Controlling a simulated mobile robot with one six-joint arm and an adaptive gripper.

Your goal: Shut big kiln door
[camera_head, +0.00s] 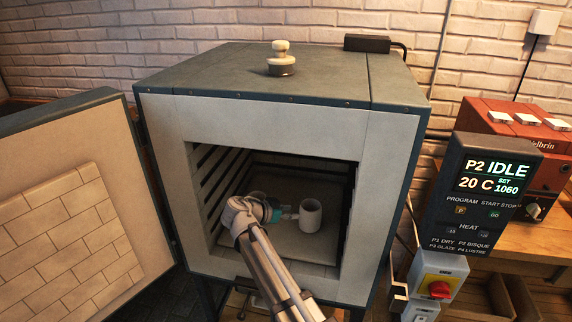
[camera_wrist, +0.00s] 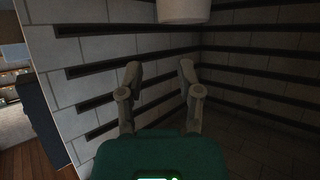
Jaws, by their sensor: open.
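The big kiln (camera_head: 275,118) stands in the middle of the head view with its chamber facing me. Its door (camera_head: 70,205), lined with pale bricks, is swung wide open to the left. My arm reaches into the chamber, and my gripper (camera_head: 285,213) is inside it, just left of a white mug (camera_head: 310,217) on the kiln shelf (camera_head: 318,254). In the wrist view, my gripper (camera_wrist: 158,78) has its two fingers apart with nothing between them. The bottom of the mug (camera_wrist: 183,12) shows at the top edge. Contact between fingertips and mug cannot be told.
A controller panel (camera_head: 487,190) right of the kiln reads P2 IDLE, 20 C, set 1060. Below it is a red-knobbed switch box (camera_head: 437,280). A smaller red kiln (camera_head: 510,150) stands on a wooden bench (camera_head: 540,243). A pale plug (camera_head: 281,60) sits on the kiln top.

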